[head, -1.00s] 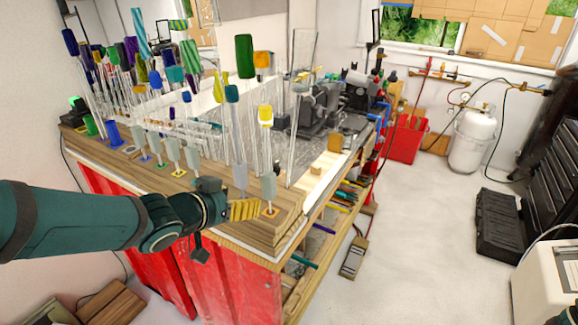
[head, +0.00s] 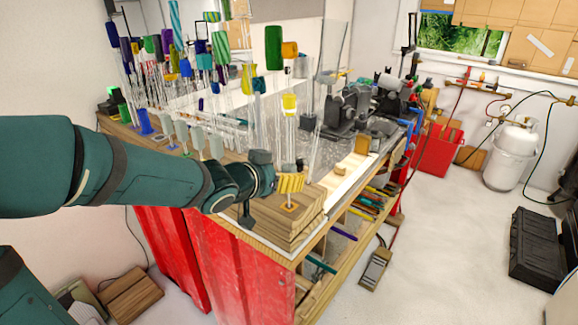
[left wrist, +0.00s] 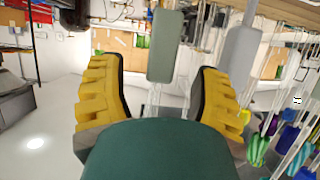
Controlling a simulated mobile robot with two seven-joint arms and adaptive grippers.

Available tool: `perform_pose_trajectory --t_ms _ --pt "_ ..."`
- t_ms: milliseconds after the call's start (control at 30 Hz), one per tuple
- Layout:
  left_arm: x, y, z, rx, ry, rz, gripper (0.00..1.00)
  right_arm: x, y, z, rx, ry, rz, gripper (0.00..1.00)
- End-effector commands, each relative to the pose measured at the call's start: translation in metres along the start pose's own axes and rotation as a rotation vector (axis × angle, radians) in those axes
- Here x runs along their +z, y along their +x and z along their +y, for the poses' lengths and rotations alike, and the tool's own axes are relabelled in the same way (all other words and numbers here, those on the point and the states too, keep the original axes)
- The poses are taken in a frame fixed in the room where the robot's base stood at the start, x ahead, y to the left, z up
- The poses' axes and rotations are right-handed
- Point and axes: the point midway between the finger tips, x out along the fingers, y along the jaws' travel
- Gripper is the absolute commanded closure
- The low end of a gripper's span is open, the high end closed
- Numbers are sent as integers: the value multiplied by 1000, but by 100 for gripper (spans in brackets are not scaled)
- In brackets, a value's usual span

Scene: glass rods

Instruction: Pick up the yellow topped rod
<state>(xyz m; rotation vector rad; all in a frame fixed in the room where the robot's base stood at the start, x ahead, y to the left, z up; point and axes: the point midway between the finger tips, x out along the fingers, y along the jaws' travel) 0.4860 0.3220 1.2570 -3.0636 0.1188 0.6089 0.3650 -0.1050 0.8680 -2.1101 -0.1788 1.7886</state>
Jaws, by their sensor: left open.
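A clear rod with a yellow top (head: 290,102) stands upright among the rods near the right front of the wooden bench in the head view. My left gripper (head: 291,182) is below this yellow top, low over the bench's front corner. Its yellow ribbed fingers are apart in the left wrist view (left wrist: 158,95). A grey-green block on a clear stem (left wrist: 165,45) shows between and beyond the fingers there, with no clear contact. I cannot tell whether the yellow topped rod shows in the wrist view. My right gripper is out of view.
Several other rods with coloured tops crowd close by, including a dark green one (head: 274,48) and an orange one (head: 290,49). Grey-green blocks (head: 197,140) line the bench front. A grey machine (head: 350,108) stands behind. The floor (head: 450,240) to the right is mostly clear.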

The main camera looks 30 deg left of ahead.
Motion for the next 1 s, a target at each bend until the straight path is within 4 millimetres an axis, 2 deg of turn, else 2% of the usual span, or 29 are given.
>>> perform_pose_trajectory --t_ms 333,667,700,867,900,1000 --pt "4 45 -1 1 0 -1 36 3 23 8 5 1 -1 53" --pt "2 51 -2 0 0 0 36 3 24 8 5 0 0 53" --pt "2 51 -2 0 0 0 41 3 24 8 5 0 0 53" --pt "2 51 -1 0 0 0 97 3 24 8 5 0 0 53" --pt "2 51 -1 0 0 0 100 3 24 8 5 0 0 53" --pt "2 51 -1 1 0 0 100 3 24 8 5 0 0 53"
